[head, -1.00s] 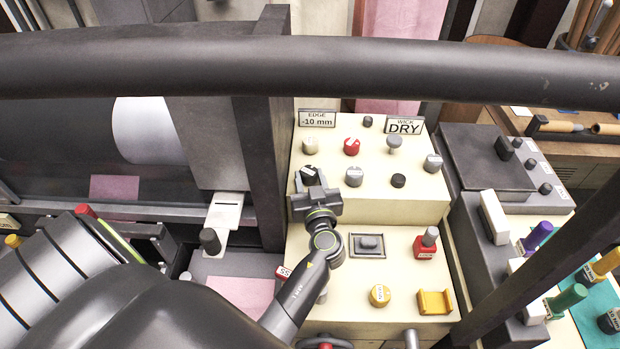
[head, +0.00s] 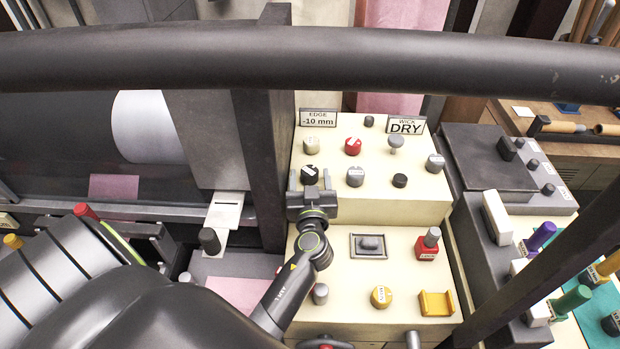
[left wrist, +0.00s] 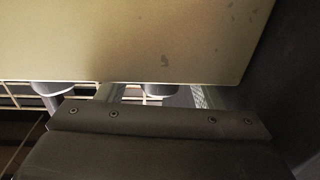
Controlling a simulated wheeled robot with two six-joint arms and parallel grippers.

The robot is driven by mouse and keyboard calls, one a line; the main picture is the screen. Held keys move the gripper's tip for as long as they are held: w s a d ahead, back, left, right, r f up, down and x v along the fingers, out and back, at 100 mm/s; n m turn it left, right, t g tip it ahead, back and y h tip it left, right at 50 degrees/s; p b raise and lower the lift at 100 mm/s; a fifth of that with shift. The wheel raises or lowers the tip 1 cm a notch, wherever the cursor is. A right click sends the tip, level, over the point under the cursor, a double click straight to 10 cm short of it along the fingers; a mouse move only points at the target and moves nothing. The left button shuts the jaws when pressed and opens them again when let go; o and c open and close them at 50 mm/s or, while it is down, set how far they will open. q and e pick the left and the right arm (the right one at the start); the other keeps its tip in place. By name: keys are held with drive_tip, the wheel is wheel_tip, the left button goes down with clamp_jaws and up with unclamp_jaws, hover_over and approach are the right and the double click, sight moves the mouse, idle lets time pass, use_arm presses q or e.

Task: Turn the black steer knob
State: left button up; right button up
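The black knob (head: 309,174) with a white mark on top sits at the left of the lower row on the upper cream console. My left gripper (head: 310,181) is just in front of it, with its two fingers spread apart to the left and right of the knob. The fingers look clear of the knob, and I see nothing held. My right gripper is not in view.
A red knob (head: 353,146), a grey knob (head: 355,176) and other controls stand close by. Signs read EDGE -10 mm (head: 318,118) and WICK DRY (head: 405,125). A dark post (head: 262,170) stands left of the console. A thick dark bar (head: 310,62) crosses the view.

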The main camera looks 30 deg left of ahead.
sight(310, 175)
use_arm(q)
wheel_tip(310, 175, up, 9)
drive_tip(key=shift+r, duration=0.5)
idle(0.6)
drive_tip(key=shift+p, duration=0.3)
